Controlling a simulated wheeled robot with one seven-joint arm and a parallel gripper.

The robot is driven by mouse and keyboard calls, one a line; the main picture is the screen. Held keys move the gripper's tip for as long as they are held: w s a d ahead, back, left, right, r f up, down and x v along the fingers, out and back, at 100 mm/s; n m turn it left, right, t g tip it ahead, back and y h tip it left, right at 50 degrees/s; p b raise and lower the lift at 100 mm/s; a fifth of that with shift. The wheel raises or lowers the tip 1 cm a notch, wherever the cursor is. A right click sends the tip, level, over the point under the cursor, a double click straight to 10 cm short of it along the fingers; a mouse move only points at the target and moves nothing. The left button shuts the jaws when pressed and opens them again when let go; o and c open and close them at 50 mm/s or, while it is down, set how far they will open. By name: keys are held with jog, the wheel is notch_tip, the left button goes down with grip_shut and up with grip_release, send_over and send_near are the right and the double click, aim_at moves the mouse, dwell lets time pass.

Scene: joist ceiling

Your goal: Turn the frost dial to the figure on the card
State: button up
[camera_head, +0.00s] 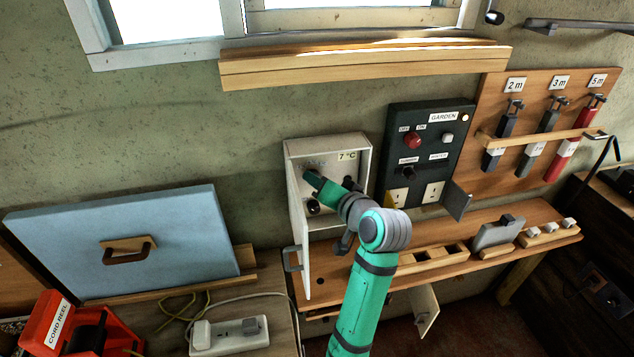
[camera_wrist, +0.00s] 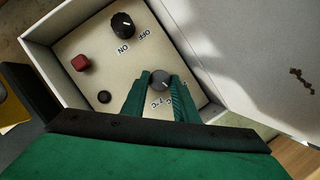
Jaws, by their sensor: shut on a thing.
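The frost dial (camera_wrist: 159,79) is a small grey knob with a pale mark on the pale panel inside an open white box (camera_head: 371,171). My gripper (camera_wrist: 160,88), with green fingers, is shut on the dial, one finger on each side. In the head view my gripper (camera_head: 312,177) reaches into the box and hides the dial. Printed figures show beside the dial in the wrist view, partly covered by the fingers. I cannot tell which figure the mark points at.
The box's open door (camera_head: 301,262) stands close to my arm. The black GARDEN panel (camera_head: 427,125) is to the right.

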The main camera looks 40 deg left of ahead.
jog(key=m+y, duration=0.1)
jog(key=m, duration=0.2)
jog(key=m+y, duration=0.2)
jog(key=m, duration=0.1)
jog(key=f+m+y, duration=0.1)
jog(key=m, duration=0.2)
jog(key=shift+w+d, duration=0.15)
jog(key=shift+m, duration=0.3)
dwell(0.4)
jog(key=o, duration=1.1)
jog(key=shift+c, duration=0.2)
jog(key=shift+d, duration=0.1)
jog(key=v, duration=1)
jog(key=shift+d, duration=0.35)
jog(key=shift+f, duration=0.2)
